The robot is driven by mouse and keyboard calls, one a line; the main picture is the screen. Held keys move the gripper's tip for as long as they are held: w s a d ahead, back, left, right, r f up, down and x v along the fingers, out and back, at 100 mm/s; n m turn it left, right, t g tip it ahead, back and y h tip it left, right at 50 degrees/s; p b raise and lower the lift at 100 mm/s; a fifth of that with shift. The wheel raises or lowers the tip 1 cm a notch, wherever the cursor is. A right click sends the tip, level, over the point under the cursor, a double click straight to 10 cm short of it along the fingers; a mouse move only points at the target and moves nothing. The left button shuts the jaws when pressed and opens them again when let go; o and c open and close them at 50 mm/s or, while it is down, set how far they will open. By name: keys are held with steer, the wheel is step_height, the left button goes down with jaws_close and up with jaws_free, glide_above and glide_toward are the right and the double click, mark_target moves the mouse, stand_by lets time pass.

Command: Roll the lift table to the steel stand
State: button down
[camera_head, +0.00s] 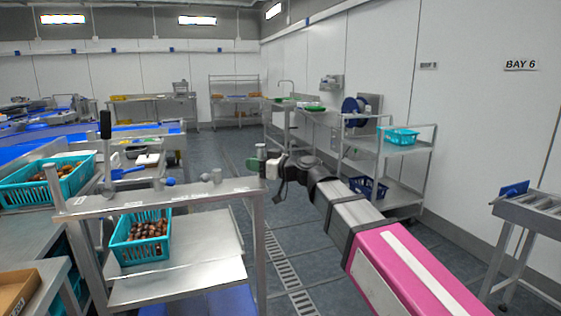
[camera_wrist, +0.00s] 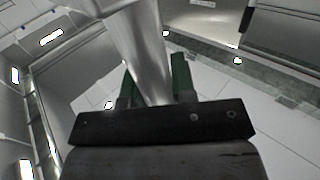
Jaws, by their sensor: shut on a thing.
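The lift table (camera_head: 205,270) stands close in front of me at the left, with a grey platform and a steel push bar across its top. A teal basket of dates (camera_head: 140,240) sits on the platform. My gripper (camera_head: 262,160) is at the right end of the push bar. In the wrist view the green fingers of my gripper (camera_wrist: 155,88) are either side of a steel bar (camera_wrist: 135,40) and shut on it. Several steel frames are in view, and I cannot tell for certain which is the steel stand.
A steel shelf rack (camera_head: 388,150) with a teal basket (camera_head: 401,136) stands against the right wall. A roller conveyor (camera_head: 530,212) is at the far right. A grey bench (camera_head: 25,230) is close at the left. The floor ahead, with a drain grate (camera_head: 285,265), is clear.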

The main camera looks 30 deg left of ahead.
steer(key=s+a, duration=0.3)
steer(key=s, duration=0.1)
steer(key=s+a, duration=0.7)
steer(key=s, duration=0.1)
steer(key=shift+s+a, duration=0.3)
steer(key=c, duration=0.9)
jaws_free()
steer(key=shift+s+a, duration=0.1)
steer(key=shift+s, duration=0.05)
steer(key=shift+c, duration=0.2)
steer(key=w+d, duration=0.1)
steer(key=d, duration=0.9)
steer(key=shift+d, duration=0.4)
